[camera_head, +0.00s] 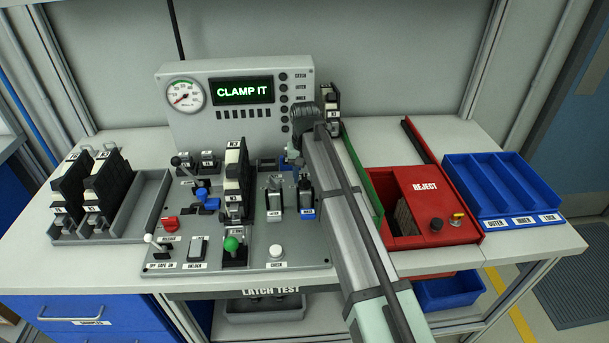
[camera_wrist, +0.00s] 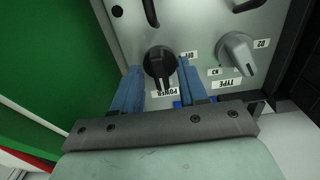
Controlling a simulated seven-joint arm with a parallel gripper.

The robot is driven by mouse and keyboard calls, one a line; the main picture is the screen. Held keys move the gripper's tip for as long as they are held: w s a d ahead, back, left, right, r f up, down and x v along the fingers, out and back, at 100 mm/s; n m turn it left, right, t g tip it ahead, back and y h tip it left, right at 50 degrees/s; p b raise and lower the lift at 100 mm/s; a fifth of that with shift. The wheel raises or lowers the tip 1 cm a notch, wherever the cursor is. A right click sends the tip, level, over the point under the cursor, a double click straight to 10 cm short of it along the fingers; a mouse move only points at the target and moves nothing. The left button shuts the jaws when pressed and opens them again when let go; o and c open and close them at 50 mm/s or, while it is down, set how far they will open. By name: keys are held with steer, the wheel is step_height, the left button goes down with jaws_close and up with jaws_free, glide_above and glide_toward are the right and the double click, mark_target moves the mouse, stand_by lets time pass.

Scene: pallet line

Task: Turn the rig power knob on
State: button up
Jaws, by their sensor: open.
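The black power knob (camera_wrist: 160,62) is on a grey panel face in the wrist view, above a label reading POWER and beside a small OFF label. My gripper (camera_wrist: 158,70) is open, with one blue finger on each side of the knob. I cannot tell whether the fingers touch it. The knob's grip bar runs roughly up and down in the wrist view. In the head view my gripper (camera_head: 292,156) is low beside the rig, and my arm hides the power knob there.
A grey TYPE knob (camera_wrist: 237,52) sits close to the right finger. The rig's display (camera_head: 242,91) reads CLAMP IT. The red REJECT bin (camera_head: 425,187) and blue tray (camera_head: 505,180) stand to the right. Black parts (camera_head: 108,182) stand at left.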

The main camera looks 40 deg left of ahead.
mark_target(305, 177)
step_height(305, 177, up, 14)
steer(key=shift+f, duration=0.2)
stand_by(0.8)
